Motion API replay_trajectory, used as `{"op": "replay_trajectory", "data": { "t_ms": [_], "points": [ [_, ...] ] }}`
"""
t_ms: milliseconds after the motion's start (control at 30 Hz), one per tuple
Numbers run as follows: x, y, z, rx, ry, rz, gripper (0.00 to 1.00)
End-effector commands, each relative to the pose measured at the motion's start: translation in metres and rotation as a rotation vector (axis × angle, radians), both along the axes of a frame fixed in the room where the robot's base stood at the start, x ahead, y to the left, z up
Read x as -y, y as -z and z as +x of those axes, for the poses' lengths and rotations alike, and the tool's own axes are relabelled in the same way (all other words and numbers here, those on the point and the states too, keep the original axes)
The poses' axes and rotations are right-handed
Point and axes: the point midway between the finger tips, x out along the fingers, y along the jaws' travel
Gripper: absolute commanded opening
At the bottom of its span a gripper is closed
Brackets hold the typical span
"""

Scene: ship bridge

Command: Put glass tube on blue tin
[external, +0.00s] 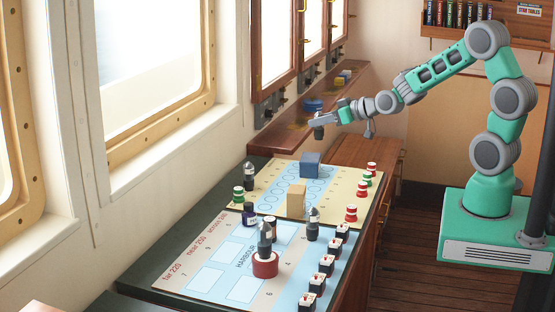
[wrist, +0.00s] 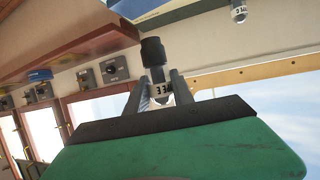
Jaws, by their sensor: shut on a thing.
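My gripper (external: 319,120) is raised above the boards, near the wooden shelf. It is shut on a small glass tube, which shows in the wrist view (wrist: 154,60) between the two fingers. The tube has a black end and a pale part with dark lettering. In the external view it is small, and its dark end hangs below the fingers. A round blue tin (external: 313,105) stands on the shelf, just behind and above the gripper in the picture. A blue thing, likely this tin, shows in the wrist view (wrist: 39,75). Nothing visible sits on the tin.
A blue block (external: 310,166) and a tan block (external: 296,200) stand on the boards. A red tin (external: 265,268) bears a dark-topped tube. Several bottles and small red and green pieces stand around. The wooden shelf (external: 300,140) has window frames along its left.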

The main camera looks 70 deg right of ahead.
Motion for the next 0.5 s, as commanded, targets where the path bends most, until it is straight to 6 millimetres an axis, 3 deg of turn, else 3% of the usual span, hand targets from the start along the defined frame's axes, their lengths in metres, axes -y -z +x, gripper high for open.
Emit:
{"op": "replay_trajectory", "data": {
  "t_ms": [33,300,400,500],
  "points": [
    [0.002,0.019,0.009,-0.002,-0.002,0.001,0.0],
    [0.009,0.045,0.03,0.0,-0.001,0.001,0.0],
    [0.009,0.065,0.029,-0.001,-0.001,0.001,0.0],
    [0.009,0.068,0.029,0.001,0.0,0.0,0.0]
  ]
}}
